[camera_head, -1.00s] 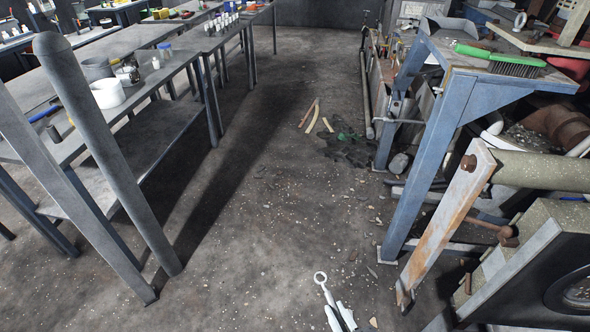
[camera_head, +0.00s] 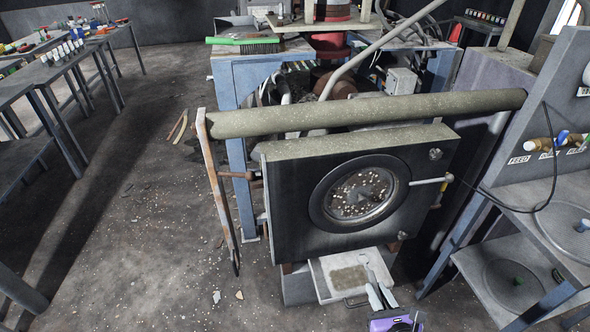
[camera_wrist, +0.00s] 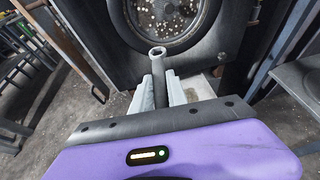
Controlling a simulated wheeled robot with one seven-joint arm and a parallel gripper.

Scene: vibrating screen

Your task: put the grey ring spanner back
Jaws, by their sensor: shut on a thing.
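My gripper (camera_head: 380,297), with a purple body, is at the bottom of the head view, in front of the vibrating screen machine. It is shut on the grey ring spanner (camera_wrist: 158,66). In the wrist view the spanner's ring end points away from my gripper, toward the machine's round window. The two pale fingers (camera_wrist: 158,92) lie on either side of its shank. In the head view the spanner (camera_head: 365,262) is small and pale, over the light tray.
The dark machine front has a round window (camera_head: 360,192) with a side handle (camera_head: 432,181). A pale tray (camera_head: 322,280) sits below it. A panel with labels and valves (camera_head: 545,145) stands at right above shelves. A green brush (camera_head: 245,41) lies on the blue bench. Floor at left is open.

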